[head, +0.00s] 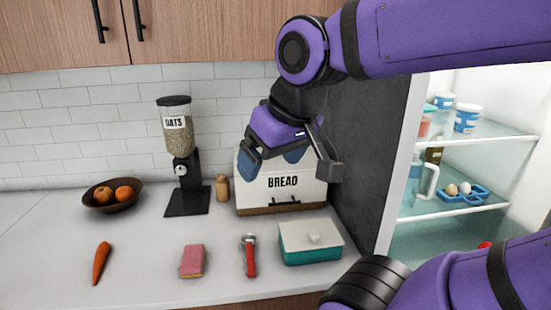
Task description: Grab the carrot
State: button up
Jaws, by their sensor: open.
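An orange carrot (101,263) lies on the white counter at the front left, its narrow end toward the front edge. Nothing touches it. My gripper (291,170) is open and empty, raised in front of the bread box. It is up and well to the right of the carrot. One finger hides part of the bread box front.
On the counter (140,270) are a pink sponge (192,259), a red-handled tool (250,257) and a teal lidded dish (311,243). Behind stand a fruit bowl (97,203), an oats dispenser (176,140), a small wooden jar (222,187) and the bread box (310,192). An open fridge (470,210) is at right.

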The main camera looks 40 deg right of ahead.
aim_at(102, 250)
jog(key=i+j+z, duration=0.1)
jog(key=j, duration=0.25)
jog(key=i+j, duration=0.2)
jog(key=j, duration=0.15)
jog(key=i+j+z, duration=0.15)
jog(key=j, duration=0.2)
jog(key=i+j, duration=0.15)
jog(key=j, duration=0.2)
jog(key=i+j+z, duration=0.15)
jog(key=j, duration=0.25)
